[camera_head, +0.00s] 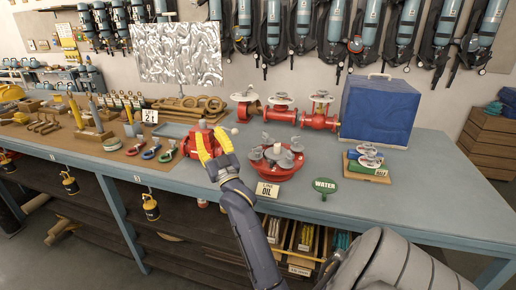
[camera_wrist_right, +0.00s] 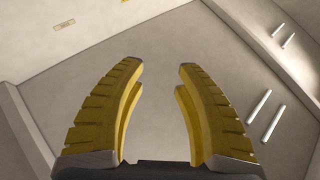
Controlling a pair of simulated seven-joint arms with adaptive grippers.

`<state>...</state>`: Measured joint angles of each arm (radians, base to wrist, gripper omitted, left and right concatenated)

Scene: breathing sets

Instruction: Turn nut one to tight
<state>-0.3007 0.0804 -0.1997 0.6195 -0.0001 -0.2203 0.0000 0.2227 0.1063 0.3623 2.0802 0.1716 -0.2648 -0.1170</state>
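A red round flange (camera_head: 262,168) lies on the bench near the middle, with several grey knobs or nuts (camera_head: 287,159) on top. I cannot tell which is nut one or how tight any of them is. My right gripper (camera_head: 210,132) is to the left of this flange, in front of a red valve-like part (camera_head: 191,142) that it partly hides. Its yellow fingers are apart. My left gripper is not in view.
An OIL sign (camera_head: 267,189) and a green WATER sign (camera_head: 325,185) sit near the flange. Red valves (camera_head: 318,121) and a blue case (camera_head: 380,108) stand behind. Tools and shackles (camera_head: 151,152) lie at left. The bench's right end (camera_head: 440,190) is clear.

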